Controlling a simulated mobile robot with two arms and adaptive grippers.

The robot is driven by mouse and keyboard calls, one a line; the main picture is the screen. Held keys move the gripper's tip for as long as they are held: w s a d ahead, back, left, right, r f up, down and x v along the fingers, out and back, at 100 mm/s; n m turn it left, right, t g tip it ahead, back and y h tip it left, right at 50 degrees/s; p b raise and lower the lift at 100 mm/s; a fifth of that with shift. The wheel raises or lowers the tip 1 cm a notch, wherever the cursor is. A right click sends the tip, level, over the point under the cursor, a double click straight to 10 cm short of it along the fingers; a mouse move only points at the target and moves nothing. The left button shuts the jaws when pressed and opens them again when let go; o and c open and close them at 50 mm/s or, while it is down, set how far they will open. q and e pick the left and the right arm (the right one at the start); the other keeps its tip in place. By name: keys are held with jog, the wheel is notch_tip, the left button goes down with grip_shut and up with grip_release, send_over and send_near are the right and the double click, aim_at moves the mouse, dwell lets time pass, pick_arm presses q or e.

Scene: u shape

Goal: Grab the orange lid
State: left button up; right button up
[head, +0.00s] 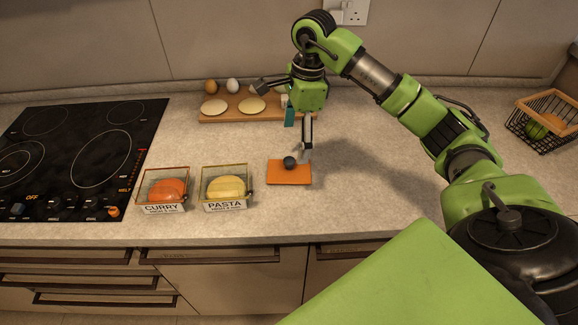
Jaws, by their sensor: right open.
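The orange lid (290,175) lies flat on the grey counter, a rectangular plate with a round dark knob (289,162) on top. My right gripper (281,117) is open and empty, above and behind the lid. One finger points left over the wooden board and the other points down near the lid's back right corner. The gripper appears apart from the knob, though its exact height is hard to judge. My left gripper is not in view.
Clear containers labelled CURRY (164,208) and PASTA (225,205) stand left of the lid. A black cooktop (60,160) is farther left. Behind is a wooden board (230,118) with eggs and pale rounds. A basket (543,118) stands far right.

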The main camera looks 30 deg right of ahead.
aim_at(289, 164)
notch_tip(289, 164, down, 4)
jog(key=shift+w+a+r, duration=0.15)
jog(key=shift+f+p, duration=0.2)
jog(key=shift+p, duration=0.15)
jog(key=f+p, duration=0.1)
jog(key=f, duration=0.1)
jog(key=a+f+p, duration=0.1)
jog(key=f, duration=0.1)
jog(key=shift+w, duration=0.1)
jog(key=shift+f, duration=0.5)
jog(key=shift+c, duration=0.8)
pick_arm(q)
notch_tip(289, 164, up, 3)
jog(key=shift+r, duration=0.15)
pick_arm(e)
jog(key=shift+a, duration=0.1)
grip_shut()
